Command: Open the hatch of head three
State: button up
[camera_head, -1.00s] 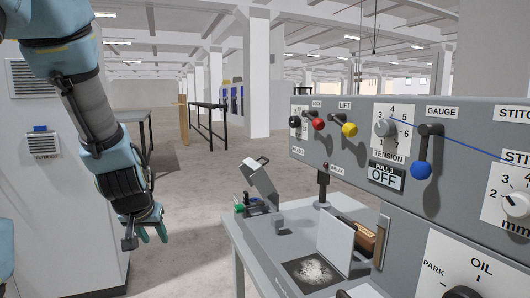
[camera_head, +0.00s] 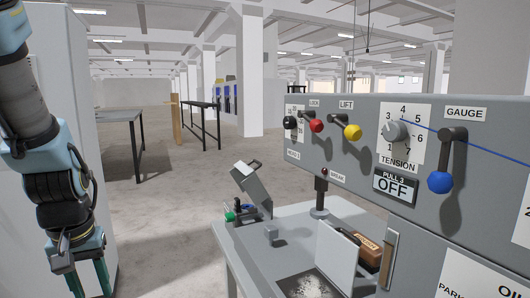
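My gripper (camera_head: 90,280) hangs at the lower left with its two green fingers apart. It points down, and I see nothing between the fingers. It is well left of the grey machine (camera_head: 455,225), touching nothing. I cannot tell which part is the hatch of head three. A small label (camera_head: 293,155) on the machine's front is hard to read. A grey tilted cover with a handle (camera_head: 252,185) stands raised at the table's far left corner. A pale upright plate (camera_head: 337,255) stands beside a brown block (camera_head: 367,250) under the machine.
The machine's front carries a black knob (camera_head: 290,122), a red knob (camera_head: 317,125), a yellow knob (camera_head: 353,132), a tension dial (camera_head: 396,131) and a blue-ended lever (camera_head: 439,182). The table (camera_head: 250,250) juts out beneath. Open floor (camera_head: 165,225) lies between my gripper and the table.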

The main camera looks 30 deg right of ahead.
aim_at(254, 180)
jog(key=i+l+z, duration=0.15)
jog(key=i+l, duration=0.15)
jog(key=i, duration=0.15)
jog(key=i+l+z, duration=0.15)
jog(key=i, duration=0.3)
jog(key=l, duration=0.1)
